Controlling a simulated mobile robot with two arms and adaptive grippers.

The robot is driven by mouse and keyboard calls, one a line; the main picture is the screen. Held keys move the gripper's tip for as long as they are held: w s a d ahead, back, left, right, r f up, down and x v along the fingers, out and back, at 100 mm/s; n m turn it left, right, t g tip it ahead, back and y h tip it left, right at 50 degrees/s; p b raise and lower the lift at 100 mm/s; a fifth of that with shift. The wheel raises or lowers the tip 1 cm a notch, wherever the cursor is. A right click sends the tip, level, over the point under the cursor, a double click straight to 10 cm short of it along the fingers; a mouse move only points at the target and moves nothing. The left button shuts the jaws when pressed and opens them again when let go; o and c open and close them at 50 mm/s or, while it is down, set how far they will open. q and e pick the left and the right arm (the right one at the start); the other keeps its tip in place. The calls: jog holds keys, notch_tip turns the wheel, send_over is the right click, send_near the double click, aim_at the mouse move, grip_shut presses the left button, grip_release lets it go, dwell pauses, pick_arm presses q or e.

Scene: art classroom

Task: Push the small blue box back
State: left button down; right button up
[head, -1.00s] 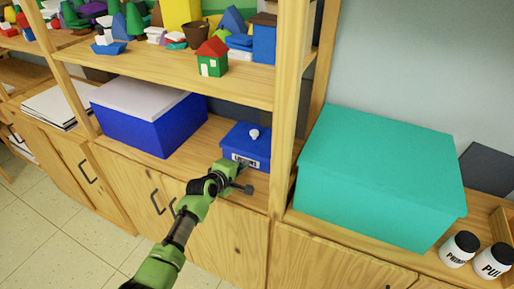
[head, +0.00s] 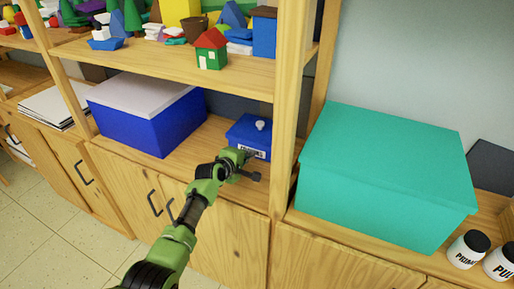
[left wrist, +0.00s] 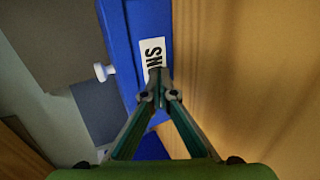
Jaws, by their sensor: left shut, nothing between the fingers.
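The small blue box (head: 247,132) has a white knob on its lid and a white label on its front. It stands on the lower shelf, left of an upright post. It also shows in the left wrist view (left wrist: 130,45), with its label beside my fingertips. My left gripper (head: 249,157) is shut and empty, with its tips at the front face of the box by the label. In the left wrist view the shut fingertips (left wrist: 157,88) overlap the label's edge; I cannot tell for sure whether they touch. My right gripper is not in view.
A larger blue box with a white lid (head: 150,125) stands left on the same shelf (head: 200,150). The wooden post (head: 286,120) is close on the right. A teal box (head: 385,180) and jars (head: 467,250) stand beyond it. Toys fill the shelf above.

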pick_arm(q)
jog(key=shift+w+d+f+b, duration=0.1)
jog(key=shift+w+d+b, duration=0.15)
jog(key=shift+w+b, duration=0.35)
jog(key=shift+w+d+b, duration=0.2)
jog(key=shift+w+b, duration=0.4)
jog(key=shift+s+a+r+p, duration=0.1)
jog(key=shift+s+r+p, duration=0.15)
jog(key=shift+p, duration=0.35)
jog(key=shift+s+a+f+p, duration=0.1)
jog(key=shift+s+a+p, duration=0.15)
jog(key=shift+s+p, duration=0.45)
jog(key=shift+s+a+f+p, duration=0.1)
jog(key=shift+s+a+p, duration=0.1)
jog(key=shift+s+p, duration=0.45)
jog(key=shift+w+r, duration=0.1)
jog(key=shift+w, duration=0.05)
